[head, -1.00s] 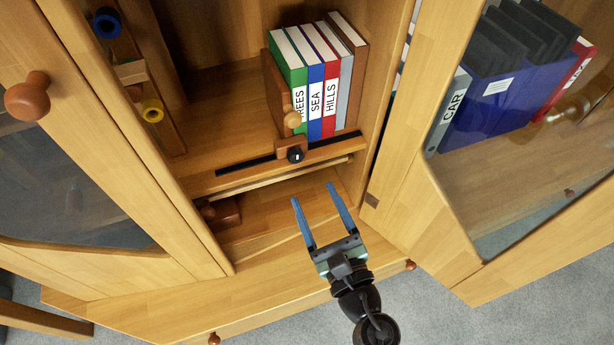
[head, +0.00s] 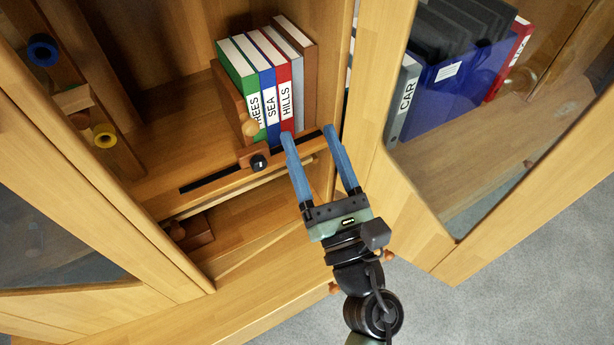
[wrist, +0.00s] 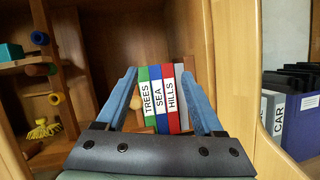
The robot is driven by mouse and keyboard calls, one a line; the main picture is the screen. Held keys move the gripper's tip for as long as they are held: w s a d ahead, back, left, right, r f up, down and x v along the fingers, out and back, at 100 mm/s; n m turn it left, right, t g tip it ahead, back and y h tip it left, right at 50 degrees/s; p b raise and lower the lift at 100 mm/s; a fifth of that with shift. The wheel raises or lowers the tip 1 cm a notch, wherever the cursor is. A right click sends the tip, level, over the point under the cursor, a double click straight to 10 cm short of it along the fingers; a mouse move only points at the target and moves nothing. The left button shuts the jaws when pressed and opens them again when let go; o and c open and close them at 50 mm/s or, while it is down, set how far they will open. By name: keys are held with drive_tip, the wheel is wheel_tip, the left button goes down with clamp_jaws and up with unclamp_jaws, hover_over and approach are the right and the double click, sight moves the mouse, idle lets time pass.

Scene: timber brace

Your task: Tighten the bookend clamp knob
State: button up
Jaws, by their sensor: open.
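The bookend (head: 230,102) is a wooden plate with a light round wooden knob (head: 249,128), standing against the left side of the books. At its foot, a brown wooden block carries a small black clamp knob (head: 259,162) with a white mark, on a black slotted rail (head: 212,180) along the shelf's front edge. My gripper (head: 308,134) has two blue fingers, spread open and empty, in front of the shelf and to the right of the clamp knob. In the wrist view the fingers frame the books (wrist: 160,100); the clamp knob is hidden there.
Upright books (head: 270,90) labelled TREES, SEA and HILLS stand right of the bookend. An open glazed door (head: 425,225) stands right, with binders (head: 440,95) behind its glass. Another door (head: 80,190) stands left. A post with blue and yellow rings (head: 104,135) is at left.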

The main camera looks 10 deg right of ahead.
wheel_tip(320, 180, up, 12)
drive_tip(key=d+m+t+h, duration=0.2)
drive_tip(key=m+t+h, duration=0.1)
drive_tip(key=m, duration=0.6)
drive_tip(key=shift+w+h+b, duration=0.35)
drive_tip(key=shift+w+h, duration=0.05)
drive_tip(key=shift+w, duration=0.05)
